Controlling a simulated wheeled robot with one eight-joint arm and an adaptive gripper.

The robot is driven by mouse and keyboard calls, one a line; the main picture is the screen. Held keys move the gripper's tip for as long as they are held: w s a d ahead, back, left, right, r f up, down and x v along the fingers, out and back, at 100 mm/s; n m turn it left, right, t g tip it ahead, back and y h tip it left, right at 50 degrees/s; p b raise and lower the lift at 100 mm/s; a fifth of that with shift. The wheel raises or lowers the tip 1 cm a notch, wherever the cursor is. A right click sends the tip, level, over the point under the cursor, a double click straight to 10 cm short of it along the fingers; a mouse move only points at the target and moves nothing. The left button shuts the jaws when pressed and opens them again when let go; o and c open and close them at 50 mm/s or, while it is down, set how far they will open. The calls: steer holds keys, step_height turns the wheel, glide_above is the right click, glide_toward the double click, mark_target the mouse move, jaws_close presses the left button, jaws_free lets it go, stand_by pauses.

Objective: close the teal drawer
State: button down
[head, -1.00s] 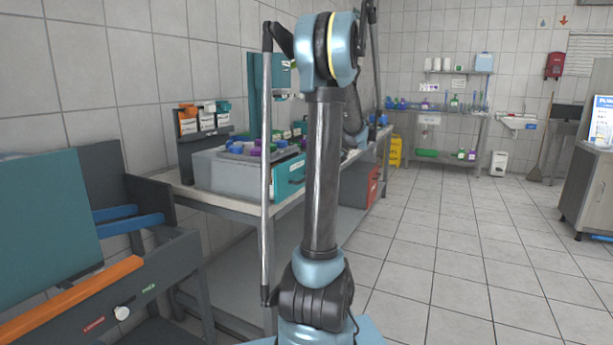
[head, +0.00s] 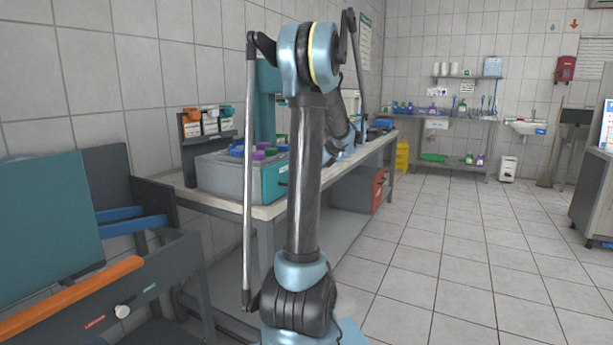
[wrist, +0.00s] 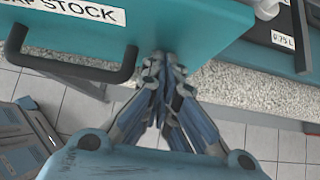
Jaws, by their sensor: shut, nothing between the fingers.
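The teal drawer (head: 275,182) shows its front at the end of a grey box on the long bench, partly hidden behind my arm. In the wrist view, the teal front (wrist: 190,22) fills the top. It has a black bar handle (wrist: 75,72) and a white label partly reading "STOCK". My gripper (wrist: 163,62) is shut and empty, with its fingertips at the lower edge of the teal front, right of the handle. They look touching or very close. How far the drawer stands out is hard to tell. My gripper is hidden in the head view.
Bottles with coloured caps (head: 262,152) stand at the grey box (head: 222,178). A red-fronted unit (head: 377,190) is under the bench. A dark cart with an orange bar (head: 75,295) stands close at left. The tiled floor at right is clear.

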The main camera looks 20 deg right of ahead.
steer(key=s+d+f+v, duration=0.1)
steer(key=f+v, duration=0.1)
steer(key=v, duration=1.1)
steer(key=s+a+f+n+g+h, duration=0.1)
steer(key=s+a+f+n, duration=0.1)
steer(key=s+a+n, duration=0.45)
steer(key=s+a+f+n+g, duration=0.2)
steer(key=s+a+f, duration=0.1)
steer(key=a, duration=0.6)
steer(key=s+a+f+n+g+h, duration=0.1)
steer(key=s+a+f+n, duration=0.1)
steer(key=s+a+n, duration=0.45)
steer(key=s+a+f+n+h, duration=0.2)
steer(key=s+a+f+n, duration=0.2)
steer(key=s+f+n, duration=0.2)
steer(key=s+a+f+n+h, duration=0.2)
steer(key=s+a+f+n, duration=0.2)
steer(key=s+f+n, duration=0.3)
steer(key=s+f, duration=0.2)
steer(key=s, duration=0.2)
steer(key=shift+g, duration=0.3)
steer(key=shift+s+f, duration=0.1)
